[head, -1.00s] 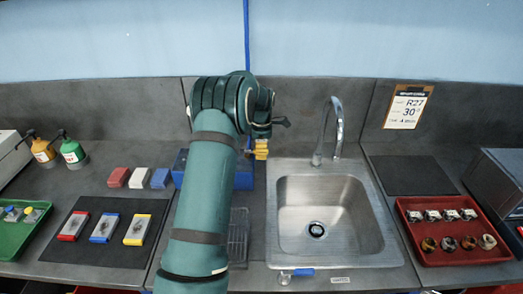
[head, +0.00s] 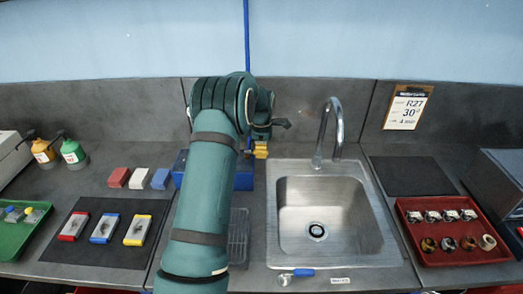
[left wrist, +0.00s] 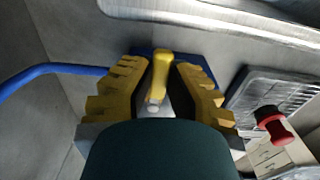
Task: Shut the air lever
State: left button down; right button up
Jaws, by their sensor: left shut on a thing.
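A yellow lever handle (left wrist: 161,70) stands between my left gripper's yellow fingers in the left wrist view, over a blue body (left wrist: 192,55). My left gripper (left wrist: 158,90) is shut on this handle. In the head view my left gripper (head: 261,150) is at the back of the bench, just left of the sink, and my arm hides much of the place around it. A blue hose (left wrist: 50,70) comes in at the left of the wrist view. My right gripper is not in view.
The steel sink (head: 290,245) with its faucet (head: 335,110) is right of my gripper. A drain rack (head: 238,235) lies in front. A red knob-like thing (left wrist: 272,122) shows in the wrist view.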

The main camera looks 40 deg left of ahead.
aim_at(246, 167)
pick_arm(q)
jog(key=s+m, duration=0.2)
jog(key=m, duration=0.2)
jog(key=s+m, duration=0.2)
jog(key=m, duration=0.3)
jog(key=s+m, duration=0.2)
jog(key=m, duration=0.3)
jog(key=shift+d+f, duration=0.15)
jog(key=shift+d, duration=0.1)
jog(key=shift+s+a+m, duration=0.25)
jog(key=shift+s+m, duration=0.05)
jog(key=shift+m, duration=0.6)
jog(key=shift+s+a+m, duration=0.25)
jog(key=shift+s+m, duration=0.05)
jog(key=shift+m, duration=0.6)
jog(key=c, duration=0.9)
grip_release()
jog(key=shift+a, duration=0.1)
jog(key=shift+r, duration=0.2)
